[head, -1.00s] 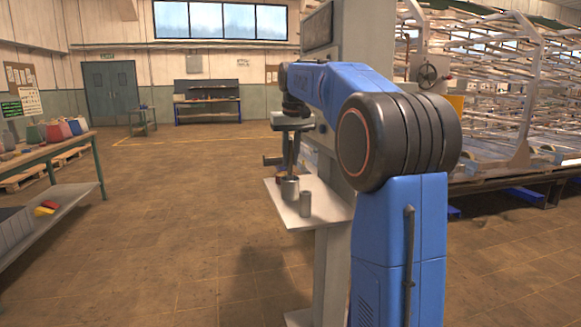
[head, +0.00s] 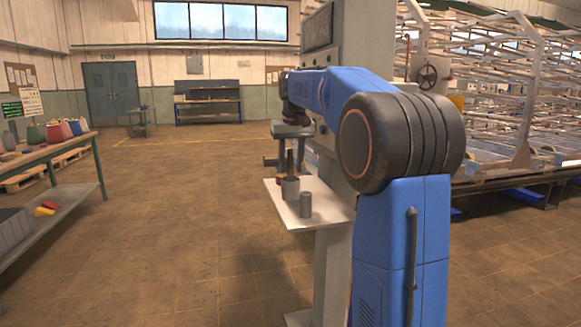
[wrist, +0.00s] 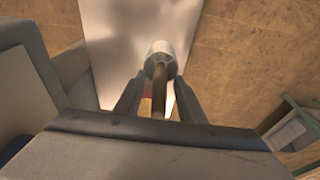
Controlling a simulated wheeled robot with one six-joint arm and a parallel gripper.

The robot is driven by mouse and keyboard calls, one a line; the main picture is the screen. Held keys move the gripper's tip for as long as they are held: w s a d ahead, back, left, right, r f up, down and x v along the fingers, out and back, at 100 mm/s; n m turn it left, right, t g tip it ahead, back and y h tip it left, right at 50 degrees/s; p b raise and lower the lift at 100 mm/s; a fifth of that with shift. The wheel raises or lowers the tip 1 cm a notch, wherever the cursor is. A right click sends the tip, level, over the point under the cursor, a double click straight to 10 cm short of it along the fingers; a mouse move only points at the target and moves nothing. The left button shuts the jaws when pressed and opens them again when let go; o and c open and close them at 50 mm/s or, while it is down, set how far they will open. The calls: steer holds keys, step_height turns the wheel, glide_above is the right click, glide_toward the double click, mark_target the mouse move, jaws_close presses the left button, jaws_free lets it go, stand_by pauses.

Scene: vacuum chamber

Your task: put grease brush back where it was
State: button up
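The grease brush, with a brown handle (wrist: 159,92), stands upright in a grey metal cup (head: 290,189) on a pale shelf. The handle (head: 290,161) rises above the cup's rim; its bristles are hidden inside. In the wrist view the cup (wrist: 160,55) lies just beyond the fingertips. My gripper (wrist: 159,84) is open, with a finger apart from the handle on each side. In the head view my gripper (head: 283,157) is above the shelf by the handle.
The shelf (head: 318,216) is fixed to a grey column (head: 334,255). A smaller grey cylinder (head: 305,205) stands beside the cup. A small reddish object (wrist: 147,107) lies near the cup. A green-framed workbench (head: 48,149) is at left. The floor between is clear.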

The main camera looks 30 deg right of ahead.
steer(key=v, duration=1.1)
steer(key=shift+r, duration=0.15)
steer(key=s+a+f+n+t, duration=0.1)
steer(key=s+a+f, duration=0.4)
steer(key=s+f, duration=0.3)
steer(key=s+a+f+n, duration=0.1)
steer(key=s+a+f, duration=0.4)
steer(key=s, duration=0.5)
steer(key=s+a+f+t, duration=0.1)
steer(key=s+a+f, duration=0.4)
steer(key=s+f, duration=0.3)
steer(key=s+a+f+n, duration=0.1)
steer(key=s+a+f, duration=0.2)
steer(key=s+f, duration=0.8)
steer(key=shift+f+y, duration=0.3)
steer(key=shift+f, duration=0.45)
steer(key=shift+s+d, duration=0.1)
steer(key=shift+c, duration=0.6)
